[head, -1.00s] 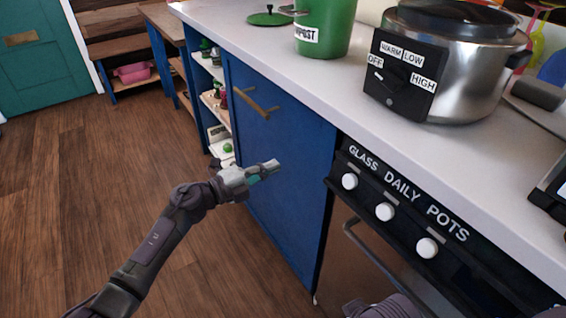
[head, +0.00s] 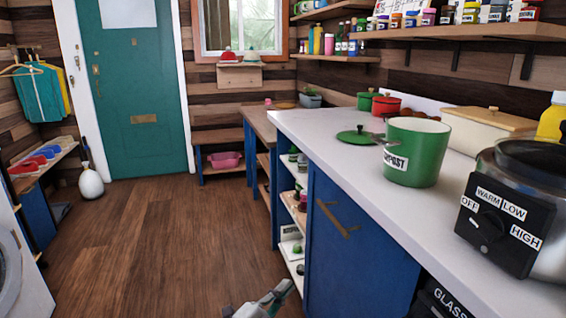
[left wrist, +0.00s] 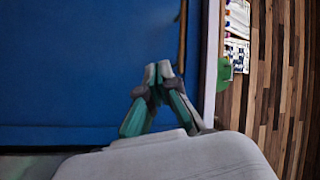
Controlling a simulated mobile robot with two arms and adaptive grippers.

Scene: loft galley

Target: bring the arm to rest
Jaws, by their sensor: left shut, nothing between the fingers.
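My left gripper (head: 277,293) shows at the bottom edge of the head view, low in front of the blue cabinet (head: 345,240). In the left wrist view its two fingers (left wrist: 158,70) meet at the tips, shut and empty. The blue cabinet front (left wrist: 80,60) fills much of that view, with the fingers in front of it. I cannot tell how wide the gap to it is. The rest of my left arm is below the head view. My right gripper is not in view.
The white counter (head: 310,135) holds a green compost pot (head: 415,160), a green lid (head: 353,137) and a slow cooker (head: 510,210). A wooden handle (head: 335,218) is on the cabinet. Open shelves (head: 291,220) stand beside it. The wooden floor (head: 170,240) to the left is clear.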

